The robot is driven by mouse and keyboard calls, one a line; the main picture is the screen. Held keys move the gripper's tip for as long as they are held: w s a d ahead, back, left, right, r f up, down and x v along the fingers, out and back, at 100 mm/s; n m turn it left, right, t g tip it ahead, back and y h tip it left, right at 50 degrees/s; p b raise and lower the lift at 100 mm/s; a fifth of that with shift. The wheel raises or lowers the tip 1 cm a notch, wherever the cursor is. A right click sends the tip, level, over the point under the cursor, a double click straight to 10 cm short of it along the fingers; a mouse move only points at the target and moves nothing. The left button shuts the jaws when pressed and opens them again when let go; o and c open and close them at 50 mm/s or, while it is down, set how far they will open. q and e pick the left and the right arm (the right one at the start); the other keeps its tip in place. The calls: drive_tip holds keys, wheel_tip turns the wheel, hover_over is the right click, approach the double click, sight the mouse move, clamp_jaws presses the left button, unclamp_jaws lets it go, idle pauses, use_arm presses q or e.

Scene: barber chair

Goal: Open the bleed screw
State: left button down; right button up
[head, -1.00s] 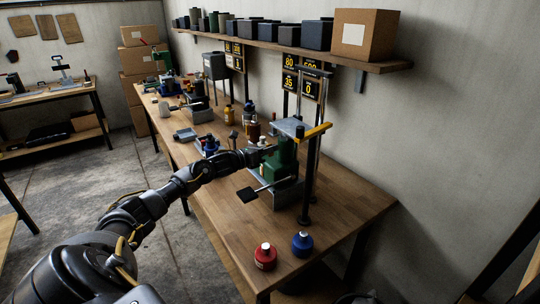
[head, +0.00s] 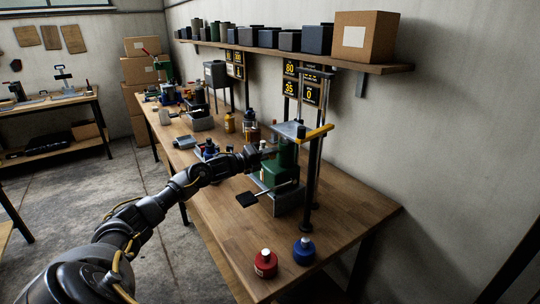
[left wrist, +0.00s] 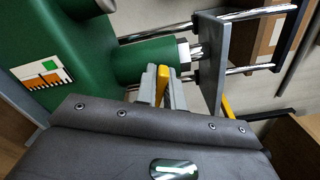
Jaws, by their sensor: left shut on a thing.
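A green hydraulic jack body (head: 281,164) stands in a metal press frame on the bench; in the left wrist view its green cylinder (left wrist: 143,62) fills the upper middle. My left gripper (head: 266,154) reaches in from the left against the jack's side. In the left wrist view its fingers (left wrist: 161,84) are shut on a small yellow part (left wrist: 161,83), apparently the bleed screw, just below the cylinder. The fingers hide part of it, so I cannot tell how far it is turned. My right gripper is not in view.
A yellow-handled bar (head: 314,134) and steel posts stand close to the right of my gripper. A black pad on a lever (head: 247,199) sticks out at the front. Red (head: 265,263) and blue (head: 304,250) bottles stand near the bench's front edge. Bare bench (head: 235,225) lies front left.

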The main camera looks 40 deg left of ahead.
use_arm(q)
drive_tip(key=shift+n, duration=0.3)
drive_tip(key=c, duration=1.5)
unclamp_jaws()
drive_tip(key=b+v, duration=0.4)
drive_tip(key=v, duration=0.7)
drive_tip(key=shift+f, duration=0.1)
